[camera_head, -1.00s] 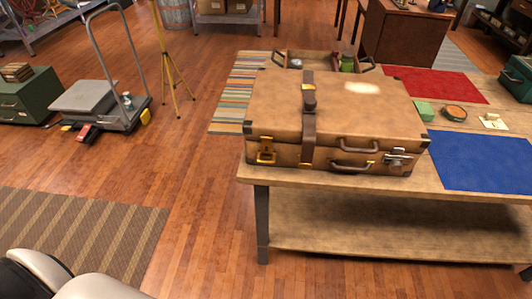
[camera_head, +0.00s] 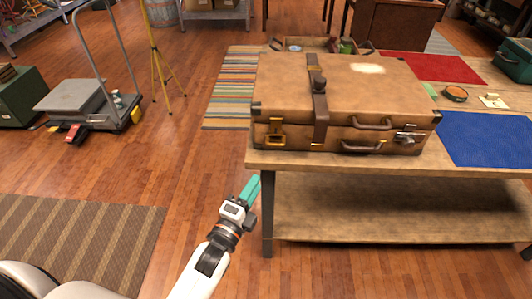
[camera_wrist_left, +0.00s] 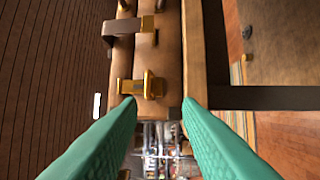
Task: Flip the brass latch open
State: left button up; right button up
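A brown leather suitcase (camera_head: 345,95) lies shut on the wooden table. The brass latch (camera_head: 275,133) is on its front face near the left corner. In the left wrist view the brass latch (camera_wrist_left: 145,87) shows just beyond and between my fingertips. A dark strap with a buckle (camera_head: 320,105) crosses the suitcase, and a silver-toned latch (camera_head: 404,138) is at the right of the front. My left gripper (camera_head: 251,190) is in front of the table's left end, below the latch. Its green fingers (camera_wrist_left: 160,108) are spread wide with nothing between them. My right gripper is not in view.
The wooden table (camera_head: 375,163) has a lower shelf and a dark leg near my left gripper. A blue mat (camera_head: 485,138) lies right of the suitcase. A tray with small items stands behind it.

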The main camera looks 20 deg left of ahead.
pick_arm(q)
jog(key=r, duration=0.2)
jog(key=b, duration=0.3)
send_near(276, 133)
jog(key=w+d, duration=0.2)
jog(key=w, duration=0.4)
jog(key=shift+s+a+f, duration=0.1)
jog(key=shift+a+f, duration=0.05)
jog(key=shift+f, duration=0.3)
grip_shut()
